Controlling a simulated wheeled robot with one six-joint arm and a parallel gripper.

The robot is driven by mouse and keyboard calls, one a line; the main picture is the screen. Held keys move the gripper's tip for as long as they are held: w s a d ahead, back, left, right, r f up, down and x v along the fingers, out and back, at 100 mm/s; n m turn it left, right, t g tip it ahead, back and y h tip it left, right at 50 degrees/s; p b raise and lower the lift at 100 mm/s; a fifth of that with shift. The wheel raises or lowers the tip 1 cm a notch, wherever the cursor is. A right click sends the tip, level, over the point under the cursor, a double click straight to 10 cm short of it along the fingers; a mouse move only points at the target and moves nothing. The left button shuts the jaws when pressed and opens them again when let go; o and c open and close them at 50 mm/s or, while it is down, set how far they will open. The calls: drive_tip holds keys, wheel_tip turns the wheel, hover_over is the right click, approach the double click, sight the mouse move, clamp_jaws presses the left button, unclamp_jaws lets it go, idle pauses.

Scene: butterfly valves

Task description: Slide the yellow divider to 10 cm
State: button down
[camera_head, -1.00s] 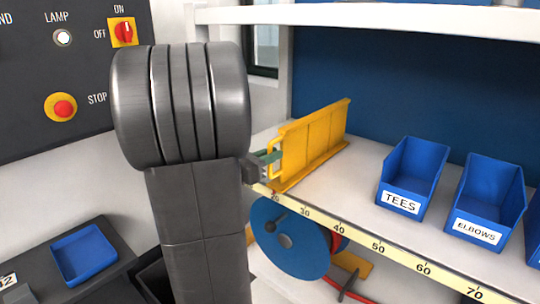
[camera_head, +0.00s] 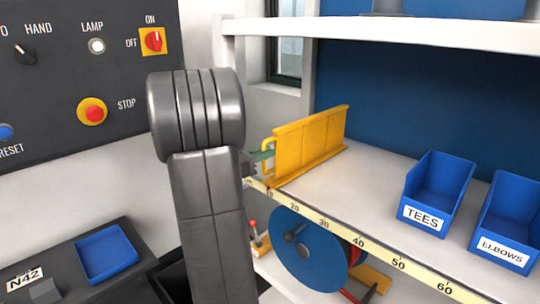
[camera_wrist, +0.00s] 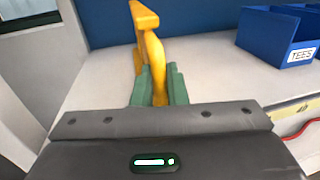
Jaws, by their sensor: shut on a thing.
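The yellow divider (camera_head: 310,143) stands upright on the shelf near its left end. Its front lower corner is left of the 20 mark on the scale strip (camera_head: 345,237), close to where the 10 would be; the exact reading is too small to tell. My gripper (camera_head: 262,155) is shut on the divider's handle at its front edge. In the wrist view, the green fingers of my gripper (camera_wrist: 155,88) press on both sides of the yellow handle (camera_wrist: 158,65). My arm hides part of the shelf's left end.
Blue bins labelled TEES (camera_head: 438,195) and ELBOWS (camera_head: 507,225) stand to the right on the shelf (camera_head: 375,190), with clear surface between them and the divider. A blue reel (camera_head: 300,245) is below. A control panel (camera_head: 70,90) is at left.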

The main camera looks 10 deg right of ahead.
drive_tip(key=shift+w+a+r, duration=0.1)
drive_tip(key=shift+r, duration=0.05)
drive_tip(key=c, duration=1.6)
unclamp_jaws()
drive_tip(key=shift+o, duration=0.3)
drive_tip(key=shift+w+a, duration=0.15)
drive_tip(key=b+v, duration=0.2)
drive_tip(key=v, duration=1.1)
drive_tip(key=shift+s+a, duration=0.3)
drive_tip(key=shift+s, duration=0.05)
drive_tip(key=shift+d, duration=0.1)
drive_tip(key=shift+p+x, duration=0.95)
drive_tip(key=shift+x, duration=6)
